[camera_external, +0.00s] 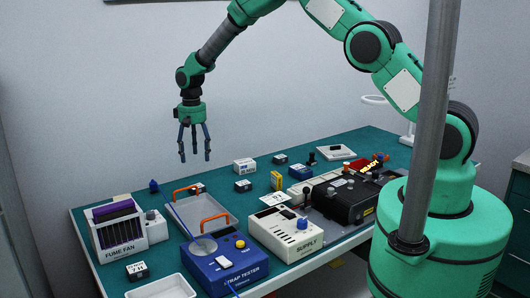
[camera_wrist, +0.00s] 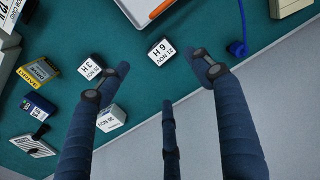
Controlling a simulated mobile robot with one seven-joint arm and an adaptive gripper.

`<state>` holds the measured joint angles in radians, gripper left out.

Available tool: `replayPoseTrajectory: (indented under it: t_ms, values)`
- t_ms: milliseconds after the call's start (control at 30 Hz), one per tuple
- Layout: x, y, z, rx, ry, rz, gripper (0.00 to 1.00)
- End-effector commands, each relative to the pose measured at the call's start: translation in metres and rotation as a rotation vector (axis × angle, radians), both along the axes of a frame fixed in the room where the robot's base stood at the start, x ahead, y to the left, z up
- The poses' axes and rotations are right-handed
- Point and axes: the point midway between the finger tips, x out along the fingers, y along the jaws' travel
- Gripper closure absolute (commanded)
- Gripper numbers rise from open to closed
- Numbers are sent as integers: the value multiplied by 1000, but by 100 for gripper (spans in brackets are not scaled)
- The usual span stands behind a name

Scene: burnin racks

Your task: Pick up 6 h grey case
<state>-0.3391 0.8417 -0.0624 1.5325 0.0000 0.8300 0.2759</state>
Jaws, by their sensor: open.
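The 6 h grey case (camera_wrist: 161,51) is a small dark box with a white label top, reading upside down in the wrist view. It lies on the green tabletop beside the tray, between my fingertips in that picture. In the external view a small case (camera_external: 198,187) behind the tray's orange handle appears to be the same one, partly hidden by that handle. My gripper (camera_external: 195,153) has its fingers spread and empty, pointing down well above the table. In the wrist view my gripper (camera_wrist: 160,75) shows three dark blue fingers, none touching the case.
A similar case marked 3 H (camera_wrist: 91,67) sits close by, with a white box (camera_wrist: 110,118) near it. The tray (camera_external: 216,212) with orange handles lies in front. Air around my gripper is clear.

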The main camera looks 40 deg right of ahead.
Motion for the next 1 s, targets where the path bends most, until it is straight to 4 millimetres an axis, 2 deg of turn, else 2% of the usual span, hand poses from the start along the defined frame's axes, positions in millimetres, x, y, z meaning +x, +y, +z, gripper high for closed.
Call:
replayPoseTrajectory:
  t_ms: [267, 700, 1000]
  values:
    - [0, 0, -18, 0, 1, 0, 34]
    - [0, 0, -77, 0, 1, 0, 34]
    - [0, 0, -86, 0, 0, 0, 34]
